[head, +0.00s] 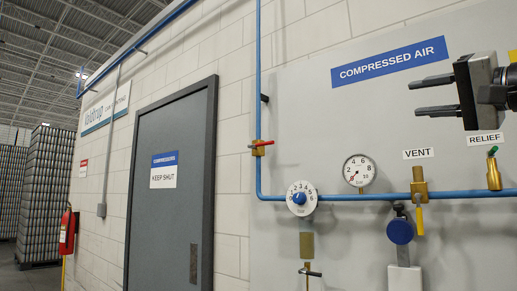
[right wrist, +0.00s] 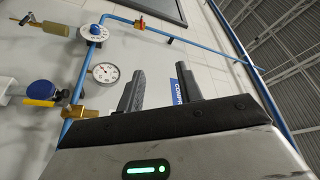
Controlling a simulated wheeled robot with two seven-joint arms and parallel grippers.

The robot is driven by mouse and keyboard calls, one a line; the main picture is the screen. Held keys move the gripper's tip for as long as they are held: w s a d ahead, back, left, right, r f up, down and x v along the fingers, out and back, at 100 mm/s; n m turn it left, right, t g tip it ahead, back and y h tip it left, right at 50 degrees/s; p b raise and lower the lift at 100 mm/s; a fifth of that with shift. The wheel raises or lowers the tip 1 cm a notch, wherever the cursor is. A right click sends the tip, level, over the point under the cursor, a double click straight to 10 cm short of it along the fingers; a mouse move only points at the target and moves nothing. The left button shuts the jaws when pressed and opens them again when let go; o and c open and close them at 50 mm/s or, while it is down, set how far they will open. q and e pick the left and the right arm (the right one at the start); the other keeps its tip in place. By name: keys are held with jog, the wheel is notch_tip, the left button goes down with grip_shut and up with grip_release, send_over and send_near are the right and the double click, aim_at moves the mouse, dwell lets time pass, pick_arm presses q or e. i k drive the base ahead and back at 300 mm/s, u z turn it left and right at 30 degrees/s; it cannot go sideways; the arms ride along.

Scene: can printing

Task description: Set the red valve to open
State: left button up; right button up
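The red valve (head: 262,143) sits on the vertical blue pipe, right of the grey door in the head view. It has a brass body and a red lever lying roughly level, across the pipe. The red valve also shows small near the top of the right wrist view (right wrist: 140,23). My right gripper (head: 411,98) is at the upper right of the head view, in front of the panel and well to the right of the valve. Its two fingers are apart with nothing between them, as the right wrist view (right wrist: 160,72) also shows. My left gripper is not in view.
A white dial with a blue knob (head: 300,199), a pressure gauge (head: 358,171), a yellow-handled vent valve (head: 419,192) and a relief valve (head: 493,173) line the horizontal blue pipe (head: 385,196). A fire extinguisher (head: 67,232) hangs left of the door (head: 171,190).

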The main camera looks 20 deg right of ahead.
aim_at(270, 142)
jog(key=i, duration=1.7)
